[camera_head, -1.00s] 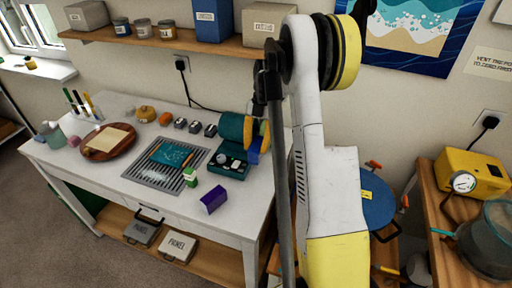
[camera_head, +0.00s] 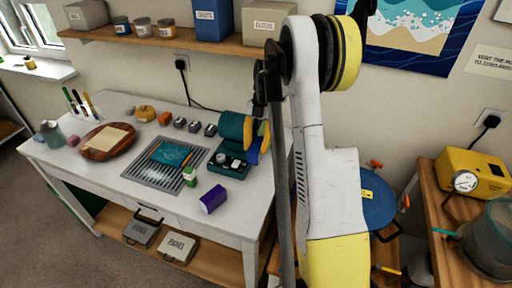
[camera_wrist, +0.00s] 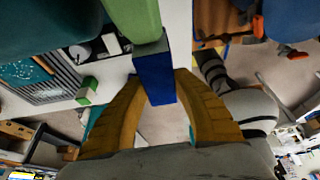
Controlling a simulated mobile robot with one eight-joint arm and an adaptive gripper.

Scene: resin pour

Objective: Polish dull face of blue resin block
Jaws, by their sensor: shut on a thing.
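The blue resin block (camera_wrist: 155,80) is held between the two yellow-brown fingers of my gripper (camera_wrist: 163,88) in the wrist view. Its long side is deep blue; its far end looks greyer and duller. That end lies close to a bright green rounded part (camera_wrist: 135,18); I cannot tell whether they touch. In the head view, the block (camera_head: 252,157) shows as a small blue patch beside a teal drum or wheel (camera_head: 232,127) at the bench's right end. My arm hides most of the gripper there.
A purple box (camera_head: 213,199), a green-and-white block (camera_head: 190,177) and a slotted grate (camera_head: 150,177) lie nearby on the white bench (camera_head: 125,112). A blue round-topped stool (camera_head: 378,208) stands right of my arm.

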